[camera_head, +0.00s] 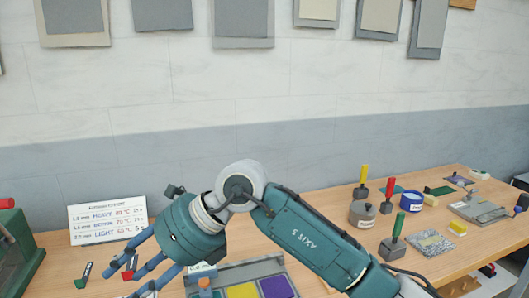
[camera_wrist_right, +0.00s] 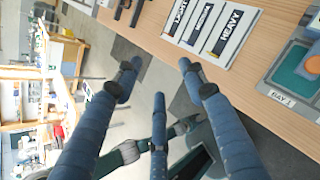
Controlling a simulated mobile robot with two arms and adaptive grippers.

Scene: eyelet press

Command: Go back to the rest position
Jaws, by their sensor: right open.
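My right arm comes in from the right across the bench in the camera_head view. Its gripper (camera_head: 118,281) is open and empty, with its blue fingers spread toward the lower left, in front of a white temperature card. In the right wrist view the three fingers of this gripper (camera_wrist_right: 158,82) stand apart with nothing between them. The wooden bench (camera_wrist_right: 150,35) shows beyond them at the top. My left gripper is not in view.
A tray with yellow and purple compartments (camera_head: 279,286) lies right below my right wrist. The white card (camera_head: 108,219) stands by the wall. A green machine (camera_head: 14,245) is at the left edge. Stamps with coloured handles (camera_head: 388,201) and a blue-banded pot (camera_head: 410,201) stand at the right.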

